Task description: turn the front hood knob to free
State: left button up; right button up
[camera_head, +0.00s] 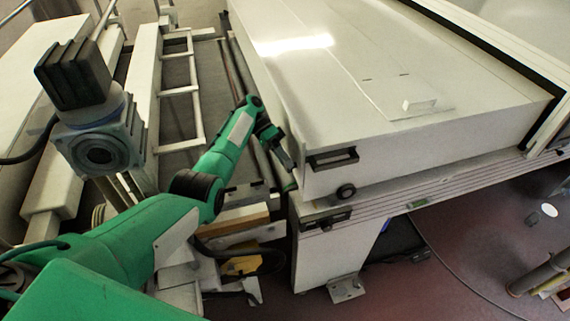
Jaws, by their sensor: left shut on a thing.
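The long white hood (445,142) lies closed over the machine bed. My left arm comes in from the left, and its dark gripper (287,164) is at the hood's left long side, close to the near corner. It is shut on the front hood knob there, which the gripper and the hood edge hide, so its angle cannot be told. My right gripper is not in view.
A black handle (334,158) is on the hood's end face, and another (325,218) is on the bed below. White frame rails (195,95) run along the left. A motor with a gearbox (98,140) stands at the left.

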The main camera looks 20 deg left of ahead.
pick_arm(q)
jog(key=shift+f+g+h+b, duration=0.25)
jog(key=shift+g+h+b, duration=0.2)
jog(key=shift+g+h, duration=0.05)
jog(key=shift+n+h+b, duration=0.3)
dwell(0.4)
jog(key=o, duration=1)
jog(key=shift+w, duration=0.1)
jog(key=shift+r, duration=0.1)
